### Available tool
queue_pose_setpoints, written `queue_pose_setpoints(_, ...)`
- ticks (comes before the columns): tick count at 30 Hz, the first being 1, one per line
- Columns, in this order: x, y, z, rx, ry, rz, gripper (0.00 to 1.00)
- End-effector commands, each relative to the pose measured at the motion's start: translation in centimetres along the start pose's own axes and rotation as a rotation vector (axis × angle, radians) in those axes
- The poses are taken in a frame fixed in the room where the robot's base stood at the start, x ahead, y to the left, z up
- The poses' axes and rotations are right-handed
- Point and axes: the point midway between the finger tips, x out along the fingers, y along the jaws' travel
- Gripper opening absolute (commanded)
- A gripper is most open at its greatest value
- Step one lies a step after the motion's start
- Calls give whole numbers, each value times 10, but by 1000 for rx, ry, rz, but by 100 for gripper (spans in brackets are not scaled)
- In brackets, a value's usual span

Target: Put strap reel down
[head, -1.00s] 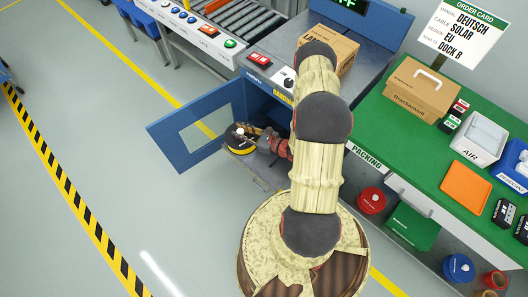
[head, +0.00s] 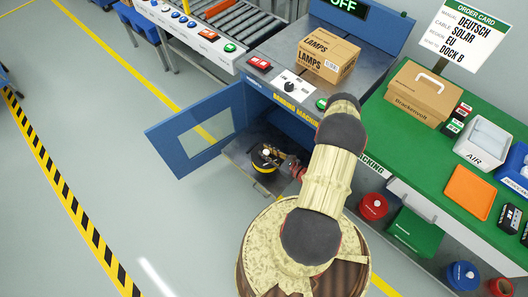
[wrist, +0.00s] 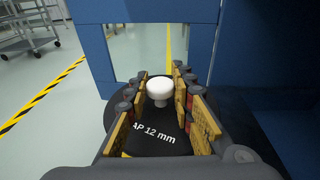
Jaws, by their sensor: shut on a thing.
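The strap reel (head: 262,162) is a dark disc with a yellow edge and a white knob. My gripper (head: 282,160) is shut on it at the low, open bay of the banding machine (head: 296,105). In the wrist view the knob stands between my gripper's padded fingers (wrist: 166,98), with the black reel face (wrist: 150,142) lettered "AP 12 mm" below. The reel is over the grey bay shelf (head: 236,155); I cannot tell whether it touches it. The far side of the bay is partly hidden.
The blue door (head: 165,140) with a window stands open to the left of the bay. A lamps carton (head: 328,55) sits on the machine top. A green packing table (head: 412,135) stands at right, with red (head: 372,206) and blue reels (head: 462,273) below. Floor at left is clear.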

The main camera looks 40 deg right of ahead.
Motion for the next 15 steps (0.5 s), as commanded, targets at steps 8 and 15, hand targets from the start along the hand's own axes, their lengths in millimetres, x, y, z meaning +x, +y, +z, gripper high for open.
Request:
queue_pose_setpoints(8,41,-32,-31,-2,-3,2,0)
queue_pose_setpoints(15,60,-46,-52,0,-2,0,0)
